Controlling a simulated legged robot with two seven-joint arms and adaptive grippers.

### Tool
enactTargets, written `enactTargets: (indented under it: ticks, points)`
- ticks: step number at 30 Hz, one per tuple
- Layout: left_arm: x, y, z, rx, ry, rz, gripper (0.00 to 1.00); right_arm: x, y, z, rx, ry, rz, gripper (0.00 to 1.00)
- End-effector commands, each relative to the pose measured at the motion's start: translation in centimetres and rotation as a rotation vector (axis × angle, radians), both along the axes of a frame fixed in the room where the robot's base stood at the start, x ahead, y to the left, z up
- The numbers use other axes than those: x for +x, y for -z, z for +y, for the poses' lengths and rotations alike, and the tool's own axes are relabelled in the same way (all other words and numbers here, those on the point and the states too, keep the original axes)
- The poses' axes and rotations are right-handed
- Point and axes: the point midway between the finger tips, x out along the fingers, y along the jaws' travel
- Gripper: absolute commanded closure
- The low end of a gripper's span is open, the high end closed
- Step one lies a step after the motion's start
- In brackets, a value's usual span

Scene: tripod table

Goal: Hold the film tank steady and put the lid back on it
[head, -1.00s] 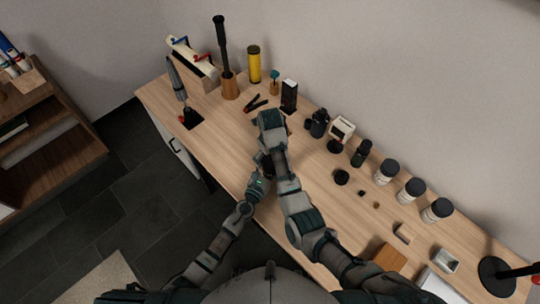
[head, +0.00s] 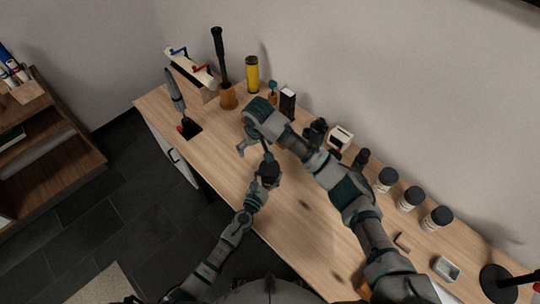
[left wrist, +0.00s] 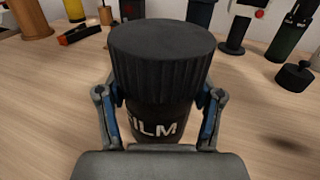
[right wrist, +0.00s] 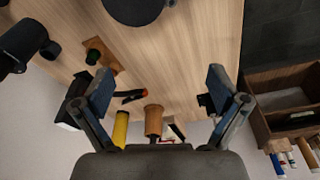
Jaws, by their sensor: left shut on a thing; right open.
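The film tank (left wrist: 155,127) is dark with white FILM lettering and stands upright in the left wrist view. Its wide black ribbed lid (left wrist: 160,55) sits on top and looks level; whether it is fully seated I cannot tell. My left gripper (left wrist: 160,100) is shut on the tank, one finger on each side below the lid. In the head view the tank and lid (head: 268,169) are small and dark, near the table's front edge. My right gripper (head: 256,151) is open and empty beside them. The lid's round top (right wrist: 138,8) shows at the right wrist view's upper edge, apart from the fingers.
A small black knobbed piece (left wrist: 295,76) lies on the wooden table (head: 290,215). White jars with dark caps (head: 410,198), a yellow cylinder (head: 252,75) and a tall black tool in a wooden holder (head: 220,60) stand along the back. The table's front left is mostly clear.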

Motion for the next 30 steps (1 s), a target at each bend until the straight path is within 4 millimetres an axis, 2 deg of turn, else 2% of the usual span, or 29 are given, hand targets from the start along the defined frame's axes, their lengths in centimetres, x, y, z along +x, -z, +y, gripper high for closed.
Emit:
enactTargets:
  ticks: [3,6,12,18,30]
  points:
    - [0.0,0.1,0.1,0.001,-0.001,0.002,1.0,-0.6,0.4,-1.3,-0.078,-0.353,0.014,0.03]
    - [0.0,0.1,0.1,0.001,-0.001,0.002,1.0,-1.2,0.9,-2.4,-0.124,-0.622,0.041,0.03]
    - [0.0,0.1,0.1,0.001,-0.001,0.002,1.0,-2.2,1.7,-4.2,-0.16,-0.982,0.092,0.03]
    - [0.0,0.1,0.1,0.001,-0.001,0.002,1.0,-2.6,1.9,-4.8,-0.163,-1.104,0.11,0.03]
    - [0.0,0.1,0.0,0.001,0.0,0.002,1.0,-2.7,2.5,-4.8,-0.162,-1.107,0.112,0.03]
